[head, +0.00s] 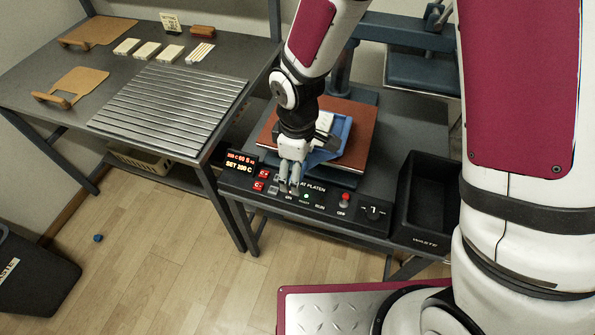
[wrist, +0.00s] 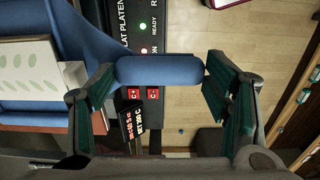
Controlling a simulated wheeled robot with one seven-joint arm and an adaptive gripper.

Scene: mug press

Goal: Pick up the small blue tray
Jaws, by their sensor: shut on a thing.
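The small blue tray (head: 345,133) is over the reddish-brown plate of the press in the head view, partly hidden behind my arm. In the wrist view the tray (wrist: 75,28) fills the upper left, and its rounded blue handle (wrist: 160,71) lies crosswise between my fingers. My gripper (head: 288,181) is shut on this handle, with a finger at each end of it in the wrist view. A white piece with pale green ovals (wrist: 30,75) lies on the tray. I cannot tell whether the tray touches the plate.
The press's control panel (head: 323,206), with lit display and buttons, is just below my gripper. A black waste bin (head: 425,205) stands to its right. A ribbed grey rack (head: 170,108) and wooden boards (head: 80,84) lie on the left table. The floor in front is mostly clear.

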